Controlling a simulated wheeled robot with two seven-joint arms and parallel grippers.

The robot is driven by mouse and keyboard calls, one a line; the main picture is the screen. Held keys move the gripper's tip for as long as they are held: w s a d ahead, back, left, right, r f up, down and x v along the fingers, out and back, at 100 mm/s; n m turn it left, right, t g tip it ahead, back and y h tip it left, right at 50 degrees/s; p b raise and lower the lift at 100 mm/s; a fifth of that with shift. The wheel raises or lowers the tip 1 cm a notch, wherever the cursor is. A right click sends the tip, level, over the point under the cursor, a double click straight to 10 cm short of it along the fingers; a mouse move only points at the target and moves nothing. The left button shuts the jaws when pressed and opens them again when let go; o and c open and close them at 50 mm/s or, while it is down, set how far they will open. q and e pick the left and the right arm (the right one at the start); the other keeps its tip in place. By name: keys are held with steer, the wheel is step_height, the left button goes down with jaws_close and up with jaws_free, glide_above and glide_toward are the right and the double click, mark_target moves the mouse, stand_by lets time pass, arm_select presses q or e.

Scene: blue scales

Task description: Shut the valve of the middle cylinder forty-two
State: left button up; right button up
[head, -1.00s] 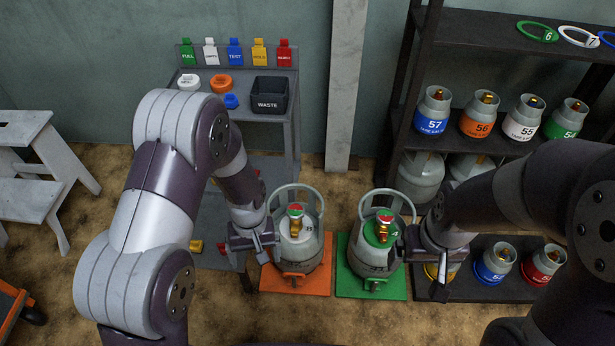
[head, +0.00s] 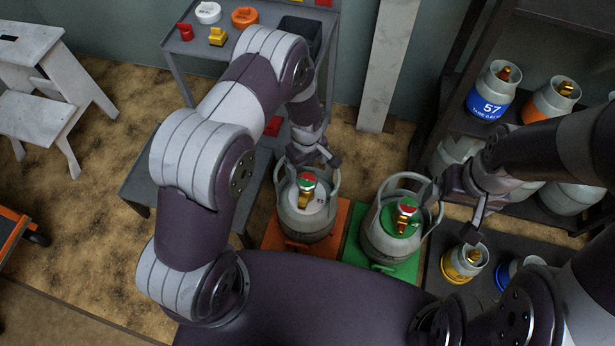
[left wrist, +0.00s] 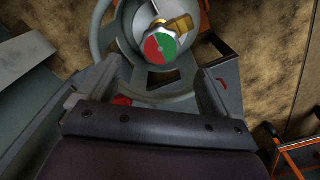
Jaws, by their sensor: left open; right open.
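Each has a brass valve with a red and green knob; I cannot read a forty-two on either. My left gripper (head: 316,157) is open at the back of the left cylinder's collar. In the left wrist view the left cylinder's red-green knob (left wrist: 161,46) lies just beyond my open left jaws (left wrist: 155,88). My right gripper (head: 457,212) is open and empty, right of the right cylinder.
A grey trolley (head: 188,57) with coloured tags and a waste bin stands behind my left arm. A dark shelf (head: 440,90) with smaller cylinders stands at the right. A white step stool (head: 45,100) is at the far left, with open floor beside it.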

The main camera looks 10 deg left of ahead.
mark_target(306, 179)
arm_select(q)
step_height(306, 179, down, 7)
steer(key=shift+r+b, duration=0.15)
steer(key=shift+b, duration=0.85)
steer(key=c, duration=1)
steer(key=shift+c, duration=0.2)
